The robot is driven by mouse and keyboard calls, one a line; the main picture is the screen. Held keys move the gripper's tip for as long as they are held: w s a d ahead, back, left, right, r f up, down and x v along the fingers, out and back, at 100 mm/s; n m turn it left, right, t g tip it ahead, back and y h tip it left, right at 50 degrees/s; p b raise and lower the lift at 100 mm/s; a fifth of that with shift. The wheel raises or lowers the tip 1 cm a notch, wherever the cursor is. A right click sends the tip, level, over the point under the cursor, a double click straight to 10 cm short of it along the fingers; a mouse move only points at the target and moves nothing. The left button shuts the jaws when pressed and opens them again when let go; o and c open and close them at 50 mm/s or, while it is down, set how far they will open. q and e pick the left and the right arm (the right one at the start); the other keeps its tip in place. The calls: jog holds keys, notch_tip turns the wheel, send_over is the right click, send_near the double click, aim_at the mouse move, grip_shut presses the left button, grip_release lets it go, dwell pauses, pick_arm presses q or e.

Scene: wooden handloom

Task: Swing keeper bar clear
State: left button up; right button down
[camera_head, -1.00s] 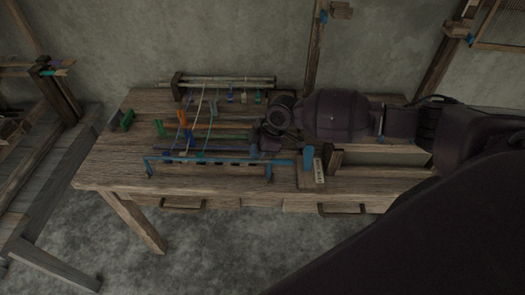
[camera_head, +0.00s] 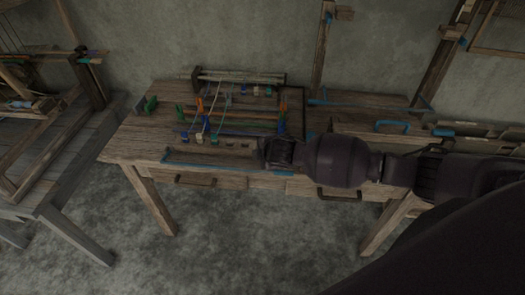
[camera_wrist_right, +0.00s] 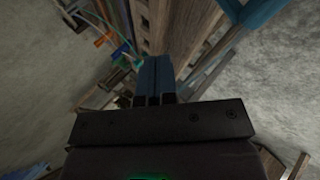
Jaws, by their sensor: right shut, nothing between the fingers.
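A thin blue bar (camera_head: 212,168), which looks like the keeper bar, lies along the front edge of the wooden table. A short blue arm at its left end runs back onto the tabletop. My left gripper is not in view.
Behind the bar, a small frame carries strings with coloured clips and pegs (camera_head: 200,104). A green piece (camera_head: 147,105) stands at the table's left. A blue handle (camera_head: 391,126) is on the right. Drawer handles (camera_head: 194,181) stick out from the table front.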

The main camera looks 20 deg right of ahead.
aim_at(258, 171)
jog(key=s+f+t, duration=0.1)
jog(key=s+a+f+n+t+h+b, duration=0.1)
jog(key=t, duration=0.1)
jog(key=shift+s+a+f, duration=0.15)
jog(key=shift+a+f, duration=0.05)
jog(key=shift+f, duration=0.05)
jog(key=shift+s+a+f+b, duration=0.2)
jog(key=shift+s+f, duration=0.1)
jog(key=shift+f, duration=0.15)
jog(key=shift+s+a+f+b, duration=0.15)
jog(key=shift+s+f, duration=0.15)
jog(key=shift+f, duration=0.15)
jog(key=shift+f, duration=0.1)
jog(key=shift+s+f, duration=0.2)
